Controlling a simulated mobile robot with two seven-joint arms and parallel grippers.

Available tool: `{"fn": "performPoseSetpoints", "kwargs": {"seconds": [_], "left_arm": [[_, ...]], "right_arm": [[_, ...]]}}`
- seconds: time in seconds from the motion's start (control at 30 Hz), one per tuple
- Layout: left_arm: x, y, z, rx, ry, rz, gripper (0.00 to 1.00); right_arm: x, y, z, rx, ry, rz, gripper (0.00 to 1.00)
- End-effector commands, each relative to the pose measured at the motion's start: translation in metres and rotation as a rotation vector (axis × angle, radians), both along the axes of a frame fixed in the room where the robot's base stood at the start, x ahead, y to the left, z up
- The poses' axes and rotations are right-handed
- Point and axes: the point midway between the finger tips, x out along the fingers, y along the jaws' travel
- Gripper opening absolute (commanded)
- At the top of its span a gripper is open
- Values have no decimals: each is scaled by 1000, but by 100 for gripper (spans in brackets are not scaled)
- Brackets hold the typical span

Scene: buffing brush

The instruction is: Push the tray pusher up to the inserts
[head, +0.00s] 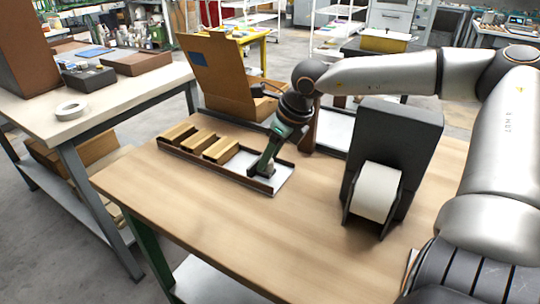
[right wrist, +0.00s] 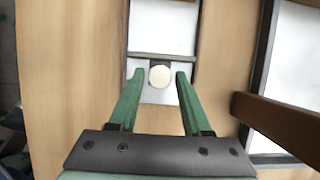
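The long shallow tray (head: 284,182) lies on the wooden table, and its white floor shows at the right end. Three wooden inserts (head: 200,141) sit in its left part. My right gripper (head: 264,166) points down into the tray's right part, with bare floor between it and the inserts. In the right wrist view the pusher's thin bar (right wrist: 180,58) spans the tray, with a round cream knob (right wrist: 160,76) beside it. My right gripper (right wrist: 160,74) is open there, one finger on each side of the knob with visible gaps. In the head view my gripper mostly hides the pusher. My left gripper is not in view.
A dark dispenser with a white roll (head: 375,192) stands right of the tray. An open cardboard box (head: 222,80) is behind the tray. Another white-floored tray (head: 335,130) lies behind my gripper. The table's front left (head: 190,205) is clear.

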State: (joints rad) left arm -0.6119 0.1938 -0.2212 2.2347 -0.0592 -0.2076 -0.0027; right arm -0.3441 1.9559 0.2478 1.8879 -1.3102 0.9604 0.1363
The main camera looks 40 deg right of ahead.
Motion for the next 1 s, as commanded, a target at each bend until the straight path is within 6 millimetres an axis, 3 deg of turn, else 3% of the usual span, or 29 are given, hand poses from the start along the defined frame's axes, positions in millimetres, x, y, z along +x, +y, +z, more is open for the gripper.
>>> {"fn": "performPoseSetpoints", "kwargs": {"seconds": [0.07,0.4,1.0], "left_arm": [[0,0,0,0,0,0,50],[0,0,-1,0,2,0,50],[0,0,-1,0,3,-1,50]], "right_arm": [[0,0,0,0,0,0,38],[0,0,0,0,0,0,0],[0,0,0,1,0,0,0]]}}
